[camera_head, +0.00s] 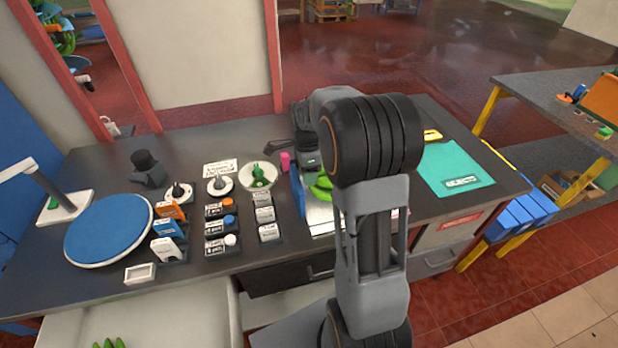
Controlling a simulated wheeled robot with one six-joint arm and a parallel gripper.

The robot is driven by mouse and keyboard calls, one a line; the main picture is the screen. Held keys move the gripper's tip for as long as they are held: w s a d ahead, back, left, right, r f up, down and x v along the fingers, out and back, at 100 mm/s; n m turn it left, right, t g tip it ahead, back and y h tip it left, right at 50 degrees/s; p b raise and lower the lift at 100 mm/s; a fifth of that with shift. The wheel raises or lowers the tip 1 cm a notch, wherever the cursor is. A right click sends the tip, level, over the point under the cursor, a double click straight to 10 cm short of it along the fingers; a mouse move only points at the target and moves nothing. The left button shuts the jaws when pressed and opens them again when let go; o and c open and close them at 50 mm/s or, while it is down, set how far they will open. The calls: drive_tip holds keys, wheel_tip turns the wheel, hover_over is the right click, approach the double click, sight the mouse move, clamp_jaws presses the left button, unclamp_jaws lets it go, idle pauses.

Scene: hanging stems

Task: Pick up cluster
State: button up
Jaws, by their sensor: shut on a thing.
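My gripper (272,149) is small and dark in the head view, reaching left from my wrist over the middle of the bench. It is shut on a green cluster (268,150), of which only a small part shows at the fingertips. A pale round dish (258,184) with green pieces in it stands just below the gripper. I cannot tell whether the held cluster touches those pieces. More green pods (321,187) lie right of the dish, partly hidden behind my arm.
A blue round board (108,230) and several small labelled boxes (167,251) fill the bench's left side. A pink cup (285,160) stands close to the gripper. A teal mat (455,168) lies at the right.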

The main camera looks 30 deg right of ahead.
drive_tip(key=s+a+r+b, duration=0.2)
drive_tip(key=s+a+r, duration=0.2)
drive_tip(key=s+r, duration=0.6)
drive_tip(key=shift+s+r, duration=0.15)
drive_tip(key=shift+s, duration=1.65)
